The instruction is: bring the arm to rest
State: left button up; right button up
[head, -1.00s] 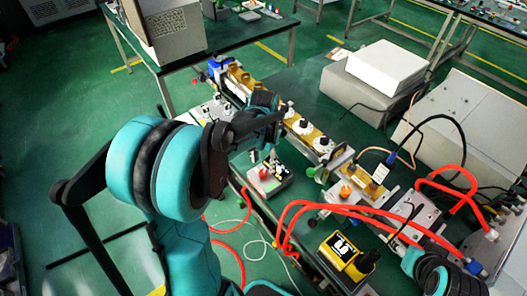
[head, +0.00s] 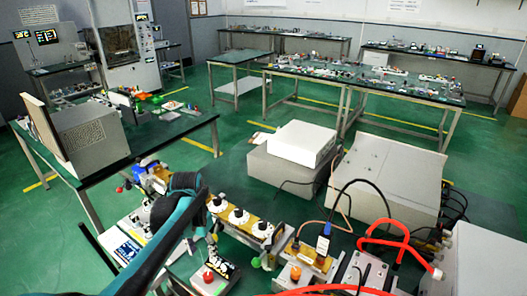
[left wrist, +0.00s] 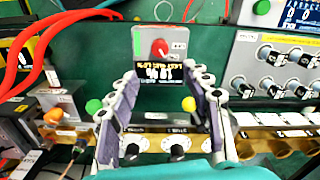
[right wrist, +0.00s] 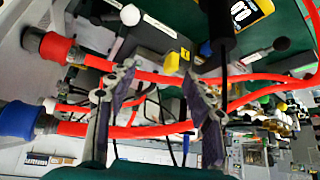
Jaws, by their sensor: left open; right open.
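My left arm comes in from the lower left in the head view, its dark wrist (head: 183,182) above the near bench. In the left wrist view my left gripper (left wrist: 162,88) is open, with nothing between its fingers. A small box with a red knob (left wrist: 160,48) and a lit display lies beyond the fingertips. The same kind of box (head: 211,279) shows at the bottom of the head view. My right gripper (right wrist: 157,78) is open in the right wrist view. Red hoses (right wrist: 140,75) run across behind its fingers; contact cannot be told. The right gripper is not visible in the head view.
A waveguide row with white knobs (head: 240,217) runs along the near bench. A white box (head: 298,143) on a grey unit (head: 285,168) and a large grey case (head: 387,168) stand behind it. Red hoses (head: 385,242) lie at right.

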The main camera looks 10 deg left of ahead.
pick_arm(q)
jog(key=s+d+r+n+t, duration=0.1)
jog(key=s+d+t, duration=0.6)
jog(key=s+d, duration=0.3)
jog(key=shift+s+d+r+n, duration=0.25)
jog(key=shift+s+r+n, duration=0.05)
jog(key=shift+s, duration=0.3)
